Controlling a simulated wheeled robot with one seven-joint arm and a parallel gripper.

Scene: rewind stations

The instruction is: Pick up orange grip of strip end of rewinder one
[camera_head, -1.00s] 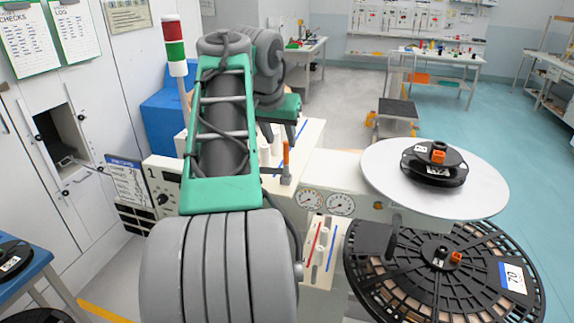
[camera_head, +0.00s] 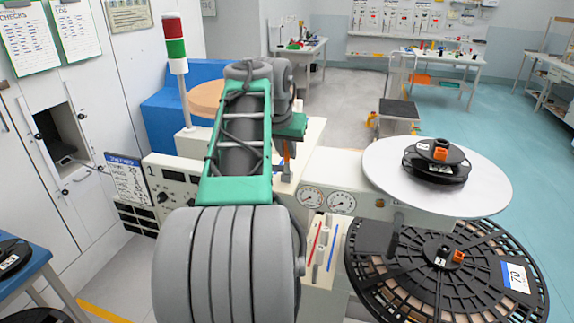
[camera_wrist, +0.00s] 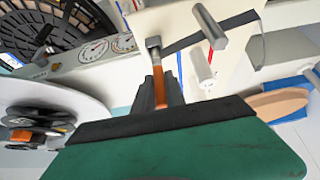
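The orange grip (camera_wrist: 164,82) stands upright in the middle of the wrist view, below a grey metal end piece. A dark strip (camera_wrist: 185,41) runs from beside that piece past a grey roller (camera_wrist: 209,26). My gripper (camera_wrist: 160,76) has its two dark fingers close in on either side of the orange grip, apparently shut on it. In the head view my gripper (camera_head: 287,150) is at rewinder one (camera_head: 170,185), the cream machine marked 1. Little of the orange grip (camera_head: 287,167) shows there, below the dark fingers.
A grey disc (camera_head: 385,168) with a black reel (camera_head: 436,168) stands right of the gauges. Below it is a large black slotted reel (camera_head: 400,285) marked 70. A red and green signal light (camera_head: 174,45) stands behind the machine. Open floor (camera_head: 510,140) lies to the right.

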